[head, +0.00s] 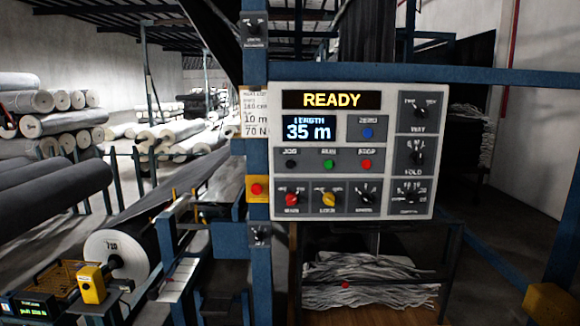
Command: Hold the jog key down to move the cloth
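The jog key (291,164) is a small black button under the label JOG, at the left of the key row on the pale control panel (380,84). A green key (328,164) and a red stop key (366,164) sit to its right. The upper display reads READY (332,100). The length display (308,130) reads 35 m. Dark cloth (200,185) stretches behind the blue post, above a large roll (118,255) at the lower left. Neither of my grippers is in view.
A blue post (257,150) and a blue crossbar (480,76) frame the panel. A red button on a yellow box (257,189) is on the post. Several knobs fill the panel's lower row and right side. Crumpled pale strips (370,280) lie below. Stacked rolls (50,130) stand left.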

